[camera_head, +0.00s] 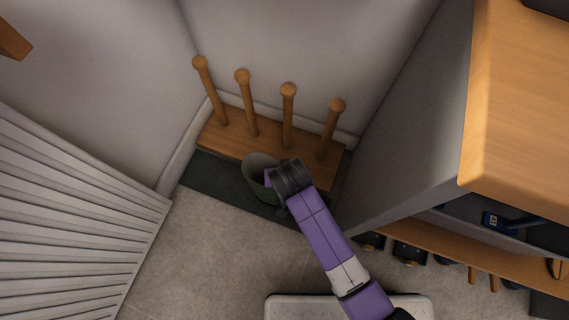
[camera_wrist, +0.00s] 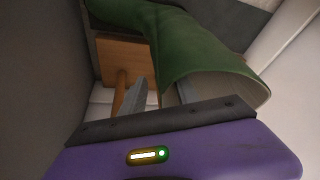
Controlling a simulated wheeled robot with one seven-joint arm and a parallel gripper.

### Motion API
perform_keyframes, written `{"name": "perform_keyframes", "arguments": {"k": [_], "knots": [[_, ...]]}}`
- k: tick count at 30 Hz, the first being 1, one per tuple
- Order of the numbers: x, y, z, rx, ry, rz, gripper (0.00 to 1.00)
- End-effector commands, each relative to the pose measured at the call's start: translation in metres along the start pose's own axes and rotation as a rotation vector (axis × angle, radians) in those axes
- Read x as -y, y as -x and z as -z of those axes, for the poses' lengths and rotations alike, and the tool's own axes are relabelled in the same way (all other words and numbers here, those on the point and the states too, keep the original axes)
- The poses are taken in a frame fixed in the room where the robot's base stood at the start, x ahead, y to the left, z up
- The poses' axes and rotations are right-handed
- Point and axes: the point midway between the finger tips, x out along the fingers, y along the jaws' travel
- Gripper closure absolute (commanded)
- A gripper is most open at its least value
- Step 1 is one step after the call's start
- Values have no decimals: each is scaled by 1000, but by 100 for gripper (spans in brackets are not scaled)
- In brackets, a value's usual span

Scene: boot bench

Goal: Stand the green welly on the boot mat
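The green welly (camera_head: 257,172) stands roughly upright at the dark boot mat (camera_head: 215,174), its open top facing up. Its sole is hidden, so contact with the mat cannot be seen. My gripper (camera_head: 271,180) is at the right side of the welly's top. In the wrist view the welly (camera_wrist: 205,45) shows its rim close to my gripper (camera_wrist: 164,92). One finger is outside the shaft and the other shows within the opening, with the wall between. The fingers stand apart, with a gap beside the outer one.
A wooden rack (camera_head: 225,143) with several upright pegs (camera_head: 288,115) stands behind the mat against the wall. A grey cabinet side (camera_head: 410,150) rises at the right. A slatted white panel (camera_head: 60,220) is at the left. The floor (camera_head: 215,245) in front is clear.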

Motion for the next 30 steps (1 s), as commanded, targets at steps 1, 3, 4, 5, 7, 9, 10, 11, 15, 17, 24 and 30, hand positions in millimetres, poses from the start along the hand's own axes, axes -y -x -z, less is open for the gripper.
{"name": "perform_keyframes", "arguments": {"k": [1,3,4,5,7,9,10,11,15,17,24,30], "knots": [[0,0,0,0,0,0,63],[0,0,0,0,0,0,63],[0,0,0,0,0,0,63],[0,0,0,0,0,0,63],[0,0,0,0,0,0,63],[0,3,1,0,1,0,63],[0,6,1,0,1,0,63],[0,9,1,0,1,-1,63],[0,32,2,-1,1,0,63],[0,44,2,-1,1,0,63],[0,92,2,-1,0,0,63],[0,116,2,0,0,0,63]]}}
